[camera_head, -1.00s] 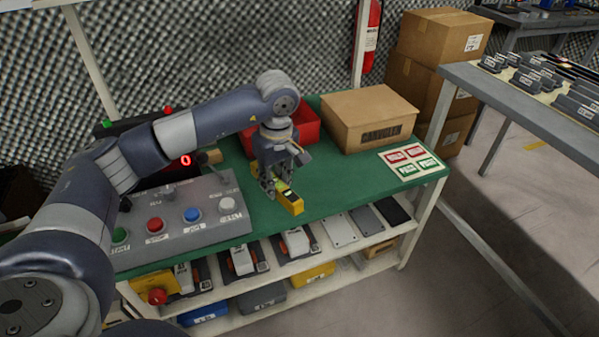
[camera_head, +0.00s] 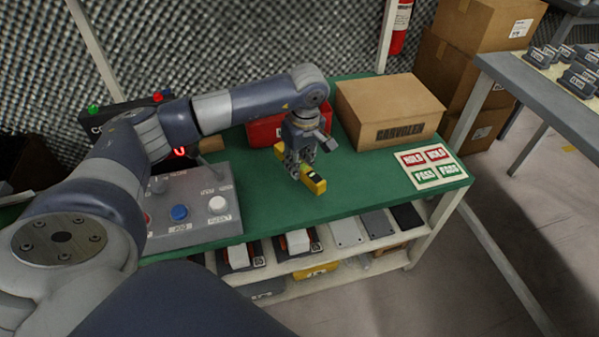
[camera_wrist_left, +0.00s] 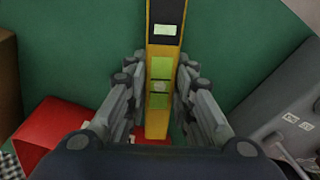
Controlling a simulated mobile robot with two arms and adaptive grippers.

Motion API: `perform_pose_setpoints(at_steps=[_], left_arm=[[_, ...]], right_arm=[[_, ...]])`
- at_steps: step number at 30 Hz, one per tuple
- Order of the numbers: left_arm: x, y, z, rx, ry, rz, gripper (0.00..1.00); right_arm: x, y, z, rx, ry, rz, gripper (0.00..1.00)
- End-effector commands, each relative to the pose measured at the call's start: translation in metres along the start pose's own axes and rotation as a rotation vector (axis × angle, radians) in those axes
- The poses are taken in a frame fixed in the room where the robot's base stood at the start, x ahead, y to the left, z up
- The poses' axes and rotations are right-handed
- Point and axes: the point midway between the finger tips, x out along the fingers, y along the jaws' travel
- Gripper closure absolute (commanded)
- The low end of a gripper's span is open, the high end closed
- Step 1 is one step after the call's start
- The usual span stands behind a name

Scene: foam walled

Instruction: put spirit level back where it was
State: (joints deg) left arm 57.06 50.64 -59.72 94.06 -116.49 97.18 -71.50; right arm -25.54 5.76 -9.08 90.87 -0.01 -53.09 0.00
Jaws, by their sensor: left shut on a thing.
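The spirit level is a yellow bar with dark parts (camera_head: 314,182) over the green bench top in the head view. It also shows in the left wrist view (camera_wrist_left: 161,65), running lengthwise between the fingers, with greenish vial windows. My left gripper (camera_head: 295,172) is shut on the spirit level, with its fingers on both sides of it. I cannot tell whether the level touches the bench or hangs just above it. The far part of the level is hidden behind the gripper. My right gripper is not in view.
The green bench (camera_head: 370,185) carries a red bin (camera_head: 262,132), a cardboard box (camera_head: 390,108), a label sheet (camera_head: 428,166) and a button panel (camera_head: 190,215). A lower shelf (camera_head: 375,262) holds several devices. The bench right of the level is clear.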

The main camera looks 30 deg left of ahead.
Motion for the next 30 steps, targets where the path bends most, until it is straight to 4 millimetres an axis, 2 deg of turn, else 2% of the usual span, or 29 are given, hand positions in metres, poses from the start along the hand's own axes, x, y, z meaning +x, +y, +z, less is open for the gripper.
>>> perform_pose_setpoints(at_steps=[6, 9, 22, 23, 24, 25, 30], left_arm=[[0.028, -0.001, 0.004, 0.002, -0.001, -0.003, 1.0], [0.036, 0.0, 0.005, 0.002, 0.0, -0.001, 1.0], [0.038, 0.0, 0.005, 0.002, 0.0, 0.0, 1.0], [0.038, 0.0, 0.005, 0.002, 0.0, 0.0, 0.7], [0.038, 0.0, 0.005, 0.002, 0.0, 0.0, 0.61], [0.038, 0.0, 0.005, 0.002, 0.0, 0.0, 0.57], [0.038, 0.0, 0.005, 0.002, 0.0, -0.001, 0.57]], right_arm=[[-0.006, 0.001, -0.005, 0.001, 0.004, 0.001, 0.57], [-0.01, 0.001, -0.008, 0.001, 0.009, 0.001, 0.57], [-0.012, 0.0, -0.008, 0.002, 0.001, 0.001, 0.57], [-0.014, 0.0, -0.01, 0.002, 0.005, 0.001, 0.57], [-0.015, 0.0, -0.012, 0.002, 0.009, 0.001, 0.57], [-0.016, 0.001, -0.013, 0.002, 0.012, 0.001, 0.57], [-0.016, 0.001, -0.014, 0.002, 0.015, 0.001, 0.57]])
